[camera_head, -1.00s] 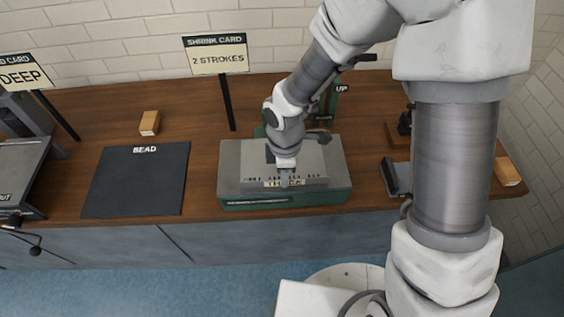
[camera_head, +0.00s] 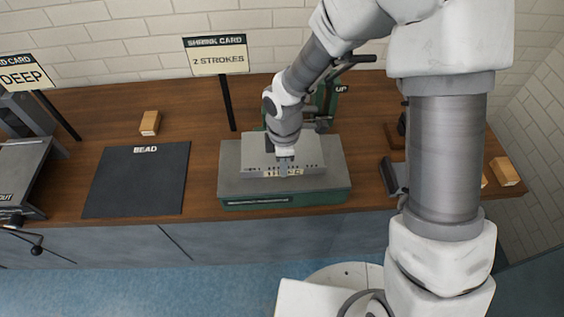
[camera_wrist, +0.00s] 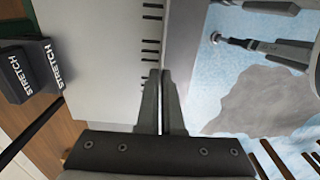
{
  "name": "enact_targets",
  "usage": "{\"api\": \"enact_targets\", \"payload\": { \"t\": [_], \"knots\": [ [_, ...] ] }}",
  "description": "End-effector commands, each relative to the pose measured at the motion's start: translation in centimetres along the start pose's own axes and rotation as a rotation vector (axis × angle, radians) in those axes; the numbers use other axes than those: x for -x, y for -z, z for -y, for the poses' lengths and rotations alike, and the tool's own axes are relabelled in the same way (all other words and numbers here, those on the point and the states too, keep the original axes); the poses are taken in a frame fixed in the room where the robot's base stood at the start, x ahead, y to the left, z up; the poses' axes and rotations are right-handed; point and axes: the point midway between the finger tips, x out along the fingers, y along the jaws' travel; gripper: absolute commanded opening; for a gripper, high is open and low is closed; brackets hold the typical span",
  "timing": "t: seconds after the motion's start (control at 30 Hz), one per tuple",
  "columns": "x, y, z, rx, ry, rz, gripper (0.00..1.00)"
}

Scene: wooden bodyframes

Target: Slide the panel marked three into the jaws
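The panel marked three (camera_head: 305,150) is a light grey sheet with notches and a partly hidden label along its front edge. It lies over a grey-topped green base (camera_head: 335,180). In the wrist view the panel (camera_wrist: 100,50) fills the left of centre, its notched edge running to the fingers. My gripper (camera_head: 284,168) is at the middle of that front edge. Its fingers (camera_wrist: 162,95) are nearly together, with a thin edge between them. Two black blocks marked STRETCH (camera_wrist: 40,68) stand beyond the panel's far side; my arm hides the jaws in the head view.
A green post marked UP (camera_head: 330,100) with a dark lever stands behind the base. The black BEAD mat (camera_head: 137,180) lies left, with a wooden block (camera_head: 150,123) behind it. A SHRINK CARD sign (camera_head: 220,55) stands at the back. Dark fixtures (camera_head: 392,175) are to the right.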

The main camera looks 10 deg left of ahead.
Motion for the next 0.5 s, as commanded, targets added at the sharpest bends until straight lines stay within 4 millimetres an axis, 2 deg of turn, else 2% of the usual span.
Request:
{"api": "enact_targets", "payload": {
  "t": [0.5],
  "knots": [
    [0.0, 0.0, -1.6, -0.002, -0.001, 0.0, 0.0]
  ]
}}
